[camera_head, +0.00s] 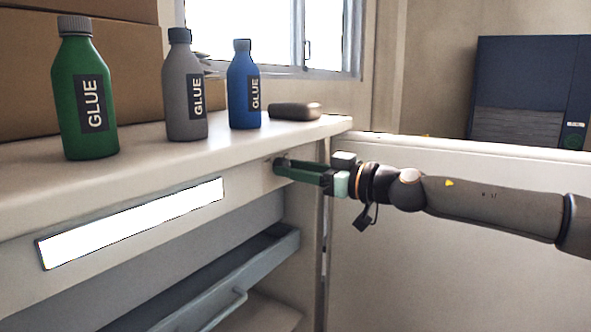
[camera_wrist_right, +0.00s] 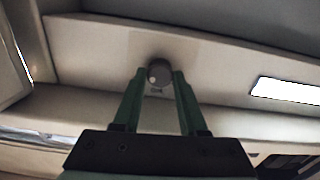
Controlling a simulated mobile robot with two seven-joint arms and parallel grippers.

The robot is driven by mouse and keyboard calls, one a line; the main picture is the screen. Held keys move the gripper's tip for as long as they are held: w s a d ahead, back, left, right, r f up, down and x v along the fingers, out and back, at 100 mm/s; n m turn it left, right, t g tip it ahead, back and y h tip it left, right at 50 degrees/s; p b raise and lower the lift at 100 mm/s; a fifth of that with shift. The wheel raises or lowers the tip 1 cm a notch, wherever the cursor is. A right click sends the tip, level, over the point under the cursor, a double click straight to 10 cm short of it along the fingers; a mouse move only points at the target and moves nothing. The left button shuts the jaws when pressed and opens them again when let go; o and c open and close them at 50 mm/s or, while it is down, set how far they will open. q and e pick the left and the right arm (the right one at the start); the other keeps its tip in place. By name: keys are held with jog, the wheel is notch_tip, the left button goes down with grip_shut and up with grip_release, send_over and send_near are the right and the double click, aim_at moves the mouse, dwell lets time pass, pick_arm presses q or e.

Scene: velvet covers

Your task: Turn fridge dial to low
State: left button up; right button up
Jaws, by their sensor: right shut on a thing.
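The fridge dial (camera_wrist_right: 159,74) is a small round dark grey knob on the pale panel inside the open fridge. In the right wrist view it sits between the green fingertips of my right gripper (camera_wrist_right: 159,80), which is shut on it. In the head view my right gripper (camera_head: 276,168) reaches in from the right to the panel's right end and mostly hides the dial. The dial's setting is too small to read. My left gripper is not in view.
A green bottle (camera_head: 85,95), a grey bottle (camera_head: 184,90) and a blue bottle (camera_head: 243,88) stand on top, with a dark flat object (camera_head: 295,111) to their right. A bright light strip (camera_head: 130,222) lies left of the dial. A drawer (camera_head: 215,285) is below. The open door (camera_head: 450,240) is behind my right arm.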

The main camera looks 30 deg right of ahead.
grip_shut()
jog(key=shift+n, duration=0.4)
pick_arm(q)
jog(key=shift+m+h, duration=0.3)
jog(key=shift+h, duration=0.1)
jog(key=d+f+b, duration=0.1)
jog(key=b, duration=0.1)
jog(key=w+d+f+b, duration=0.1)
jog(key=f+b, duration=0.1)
jog(key=b, duration=0.1)
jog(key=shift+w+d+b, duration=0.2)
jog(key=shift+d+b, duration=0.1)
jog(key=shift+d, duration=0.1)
pick_arm(e)
jog(key=n, duration=2.3)
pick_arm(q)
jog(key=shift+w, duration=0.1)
pick_arm(e)
jog(key=shift+n, duration=0.3)
